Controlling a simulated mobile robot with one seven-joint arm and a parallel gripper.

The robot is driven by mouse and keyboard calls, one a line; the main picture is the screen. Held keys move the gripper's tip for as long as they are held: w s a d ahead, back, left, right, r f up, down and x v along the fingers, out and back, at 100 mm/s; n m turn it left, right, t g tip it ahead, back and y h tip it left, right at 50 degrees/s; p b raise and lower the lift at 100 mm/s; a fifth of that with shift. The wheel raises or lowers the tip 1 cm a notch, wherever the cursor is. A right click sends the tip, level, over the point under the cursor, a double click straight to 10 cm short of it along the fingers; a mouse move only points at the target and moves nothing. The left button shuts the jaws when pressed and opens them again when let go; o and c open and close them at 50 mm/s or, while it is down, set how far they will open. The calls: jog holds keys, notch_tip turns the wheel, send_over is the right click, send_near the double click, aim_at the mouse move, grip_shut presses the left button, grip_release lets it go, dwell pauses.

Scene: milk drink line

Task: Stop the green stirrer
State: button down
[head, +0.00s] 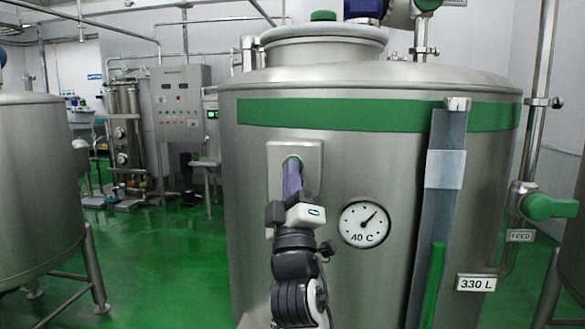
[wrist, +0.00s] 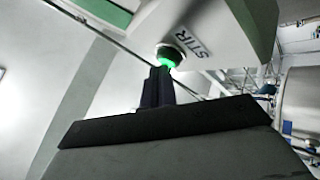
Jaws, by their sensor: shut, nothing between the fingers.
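The steel tank with a green band (head: 375,114) fills the middle and right of the head view. On its front is a pale switch box (head: 308,150) with a green button (head: 291,161). In the wrist view the button (wrist: 170,54) has a glowing green ring, and the box (wrist: 225,30) reads "STIR". My gripper (head: 291,168) is shut and empty, its purple fingers pointing at the button. In the wrist view its fingertips (wrist: 161,70) are right at the button; I cannot tell whether they touch. The fingers partly hide the button. A blue-purple motor (head: 365,9) shows on top.
A round dial (head: 364,224) marked 40 C is right of my gripper. A level tube (head: 432,220) and a green valve handle (head: 550,207) marked FEED stand further right. Another steel tank (head: 38,180) is at left, with open green floor (head: 165,270) between.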

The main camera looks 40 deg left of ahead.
jog(key=shift+w+a, duration=0.1)
jog(key=shift+w, duration=0.05)
jog(key=shift+s+d, duration=0.5)
jog(key=shift+s, duration=0.3)
jog(key=s+d, duration=0.3)
jog(key=s, duration=0.2)
dwell(0.6)
jog(key=shift+s, duration=0.1)
